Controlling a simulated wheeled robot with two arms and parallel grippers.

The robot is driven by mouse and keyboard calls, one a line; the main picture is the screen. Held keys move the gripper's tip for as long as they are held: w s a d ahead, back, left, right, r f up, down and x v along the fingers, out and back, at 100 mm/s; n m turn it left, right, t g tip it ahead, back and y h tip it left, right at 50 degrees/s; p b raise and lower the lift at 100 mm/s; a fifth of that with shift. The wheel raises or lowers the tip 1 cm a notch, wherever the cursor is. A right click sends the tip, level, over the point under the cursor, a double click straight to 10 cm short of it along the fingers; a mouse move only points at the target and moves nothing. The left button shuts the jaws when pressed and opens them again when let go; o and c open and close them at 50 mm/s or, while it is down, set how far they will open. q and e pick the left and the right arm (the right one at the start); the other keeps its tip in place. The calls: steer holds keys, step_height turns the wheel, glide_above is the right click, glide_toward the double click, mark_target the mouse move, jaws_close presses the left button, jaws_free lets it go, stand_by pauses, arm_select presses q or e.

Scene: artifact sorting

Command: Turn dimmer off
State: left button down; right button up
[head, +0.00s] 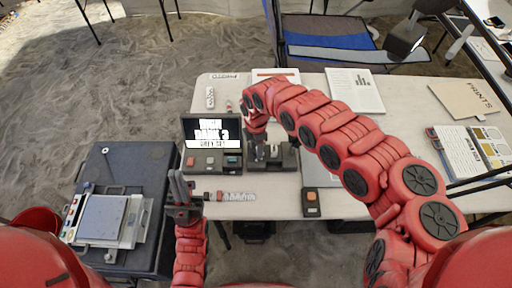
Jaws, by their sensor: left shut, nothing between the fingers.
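No part is labelled clearly enough for me to tell which is the dimmer. A dark grey device (287,157) with light metal parts stands on the white table, and my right gripper (257,152) points down at its left part. The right fingertips are small and partly mixed with the device, so their opening and contact are unclear. A small dark box with an orange top part (311,197) lies near the table's front edge. My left gripper (180,182) is shut and empty, pointing up left of the table's front edge.
A screen with white text (212,131) stands behind a button panel (213,162). Papers (354,92) and a "PRINTS" folder (466,99) lie at the back and right. A dark case (111,164) with a flat device (102,217) is at left. My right arm crosses the table.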

steer(key=shift+o, duration=0.9)
steer(key=shift+r, duration=0.1)
step_height(320, 180, up, 17)
steer(key=b, duration=0.1)
steer(key=shift+r, duration=0.2)
